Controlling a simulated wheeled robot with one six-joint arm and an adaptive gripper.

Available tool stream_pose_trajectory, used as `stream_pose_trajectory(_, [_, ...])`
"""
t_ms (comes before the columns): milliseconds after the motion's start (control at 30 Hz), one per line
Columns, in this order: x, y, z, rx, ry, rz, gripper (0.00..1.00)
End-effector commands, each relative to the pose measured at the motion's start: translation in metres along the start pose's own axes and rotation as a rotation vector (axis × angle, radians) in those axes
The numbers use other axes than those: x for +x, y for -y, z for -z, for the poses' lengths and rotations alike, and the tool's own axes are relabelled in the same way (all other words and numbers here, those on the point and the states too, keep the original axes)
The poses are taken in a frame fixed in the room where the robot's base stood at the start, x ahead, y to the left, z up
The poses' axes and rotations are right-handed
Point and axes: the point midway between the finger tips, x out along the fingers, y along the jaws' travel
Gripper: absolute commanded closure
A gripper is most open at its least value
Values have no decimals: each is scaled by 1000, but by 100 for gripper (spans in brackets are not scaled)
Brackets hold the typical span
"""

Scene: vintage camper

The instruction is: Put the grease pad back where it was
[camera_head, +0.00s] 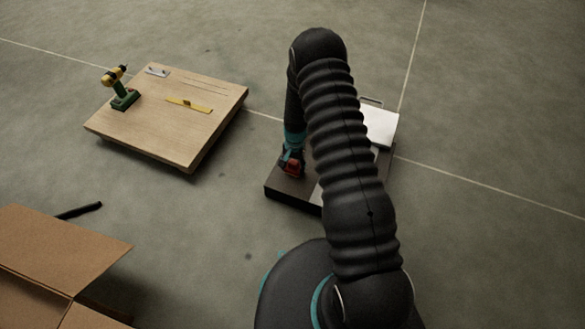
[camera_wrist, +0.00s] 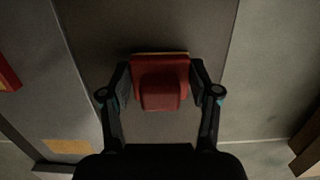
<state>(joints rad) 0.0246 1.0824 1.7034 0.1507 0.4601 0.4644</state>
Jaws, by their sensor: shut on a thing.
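My gripper (camera_wrist: 160,88) is shut on a red block with a raised middle part and a thin tan edge, which I take to be the grease pad (camera_wrist: 160,92). One finger is on each side of it in the wrist view. In the head view the red pad (camera_head: 292,167) shows at the end of my arm, over the left part of a low dark platform (camera_head: 290,187). I cannot tell whether the pad touches the surface or is a little above it.
A pale flat box with a handle (camera_head: 380,125) sits on the platform's right side, partly behind my arm. A wooden board (camera_head: 170,125) with a drill (camera_head: 120,88) and a yellow level (camera_head: 188,105) lies left. A cardboard box (camera_head: 60,250) stands at front left. Bare floor lies between them.

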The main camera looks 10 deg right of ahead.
Motion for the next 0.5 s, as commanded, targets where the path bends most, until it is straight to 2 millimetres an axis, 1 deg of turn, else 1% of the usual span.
stream_pose_trajectory(67, [7, 0, 1, 0, 0, 0, 94])
stream_pose_trajectory(267, [7, 0, 1, 1, 0, 0, 94])
stream_pose_trajectory(433, [11, 0, 2, 1, 0, 0, 94])
stream_pose_trajectory(467, [10, 0, 2, 1, 0, 0, 31])
stream_pose_trajectory(500, [10, 0, 2, 1, 0, 0, 21])
